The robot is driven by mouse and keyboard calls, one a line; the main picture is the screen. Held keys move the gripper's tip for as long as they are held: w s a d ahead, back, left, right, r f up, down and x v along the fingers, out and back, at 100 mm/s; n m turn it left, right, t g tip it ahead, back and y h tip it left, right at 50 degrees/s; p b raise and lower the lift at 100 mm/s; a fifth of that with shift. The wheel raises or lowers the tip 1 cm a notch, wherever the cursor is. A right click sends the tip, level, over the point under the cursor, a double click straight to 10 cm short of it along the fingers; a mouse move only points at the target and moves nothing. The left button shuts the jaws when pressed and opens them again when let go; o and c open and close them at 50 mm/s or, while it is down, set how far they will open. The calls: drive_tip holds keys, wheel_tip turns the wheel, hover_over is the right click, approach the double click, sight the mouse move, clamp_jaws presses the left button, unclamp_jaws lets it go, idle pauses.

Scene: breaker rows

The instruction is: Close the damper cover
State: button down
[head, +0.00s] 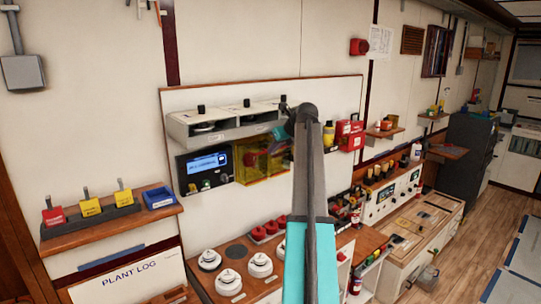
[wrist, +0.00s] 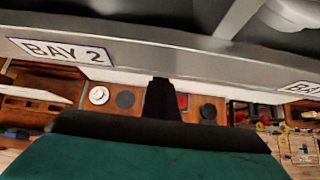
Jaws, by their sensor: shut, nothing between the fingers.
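An amber see-through cover (head: 256,163) is on the wall panel, right of a blue-lit display. No label on it is readable, so I cannot tell for sure that it is the damper cover, or whether it is open. My gripper (wrist: 161,98) is shut and empty in the wrist view, just below a grey ledge (wrist: 190,62) labelled BAY 2. In the head view my arm hides most of the gripper and the right part of the amber cover's surroundings. I cannot tell whether the gripper touches anything.
A grey row of bays (head: 200,125) with black knobs runs above the display unit (head: 207,168). A red box (head: 349,134) is on the right. White round fittings (head: 229,282) and red ones stand on the counter below. A shelf (head: 110,220) with coloured blocks is at left.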

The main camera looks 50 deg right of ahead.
drive_tip(key=b+v, duration=0.3)
drive_tip(key=v, duration=0.7)
drive_tip(key=shift+s, duration=0.1)
idle(0.5)
